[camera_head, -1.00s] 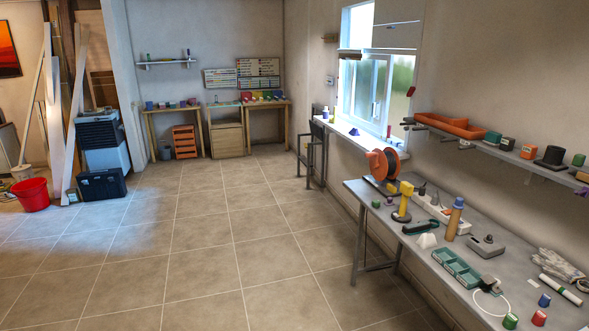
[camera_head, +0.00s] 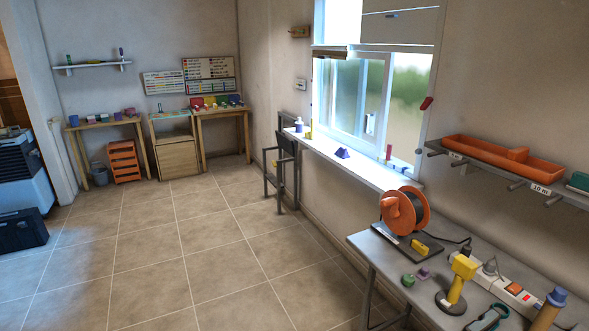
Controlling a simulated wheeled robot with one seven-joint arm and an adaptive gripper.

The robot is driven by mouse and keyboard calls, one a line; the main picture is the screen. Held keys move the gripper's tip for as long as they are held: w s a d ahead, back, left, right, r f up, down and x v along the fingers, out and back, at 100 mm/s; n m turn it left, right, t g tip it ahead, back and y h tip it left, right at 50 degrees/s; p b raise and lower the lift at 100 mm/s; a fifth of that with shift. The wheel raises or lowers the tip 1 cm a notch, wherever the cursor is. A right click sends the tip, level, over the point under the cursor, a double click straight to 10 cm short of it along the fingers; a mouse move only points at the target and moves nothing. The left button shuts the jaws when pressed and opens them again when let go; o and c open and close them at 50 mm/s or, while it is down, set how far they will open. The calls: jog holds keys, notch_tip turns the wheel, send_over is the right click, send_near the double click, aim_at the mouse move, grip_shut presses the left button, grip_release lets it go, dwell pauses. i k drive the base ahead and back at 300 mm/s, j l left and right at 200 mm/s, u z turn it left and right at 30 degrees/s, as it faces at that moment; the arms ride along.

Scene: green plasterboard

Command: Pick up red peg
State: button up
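A small upright red piece (camera_head: 388,152) stands on the white windowsill (camera_head: 345,160), near its right end. Another small red piece (camera_head: 426,103) shows tilted at the right edge of the window, against the wall. Both are small in the picture, and I cannot tell for sure which is the red peg. My gripper is not in view.
A grey workbench (camera_head: 380,262) stands at the lower right with an orange cable reel (camera_head: 405,210), a yellow-headed tool (camera_head: 458,280) and a power strip (camera_head: 510,290). An orange tray (camera_head: 500,155) sits on a wall shelf. A metal frame (camera_head: 283,165) stands below the window. The tiled floor (camera_head: 190,250) is clear.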

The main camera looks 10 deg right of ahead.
aim_at(389, 150)
jog(key=i+z, duration=0.3)
jog(key=i, duration=0.15)
jog(key=i+j+z, duration=0.3)
jog(key=i, duration=0.15)
jog(key=i+j+z, duration=0.15)
jog(key=i+z, duration=0.15)
jog(key=i, duration=0.15)
jog(key=i+j, duration=0.4)
jog(key=i+j+z, duration=0.15)
jog(key=i+j, duration=0.7)
jog(key=i+j+z, duration=0.15)
jog(key=i+j, duration=0.6)
jog(key=j, duration=0.25)
jog(key=i+j+z, duration=0.15)
jog(key=i+j, duration=0.25)
jog(key=j, duration=0.15)
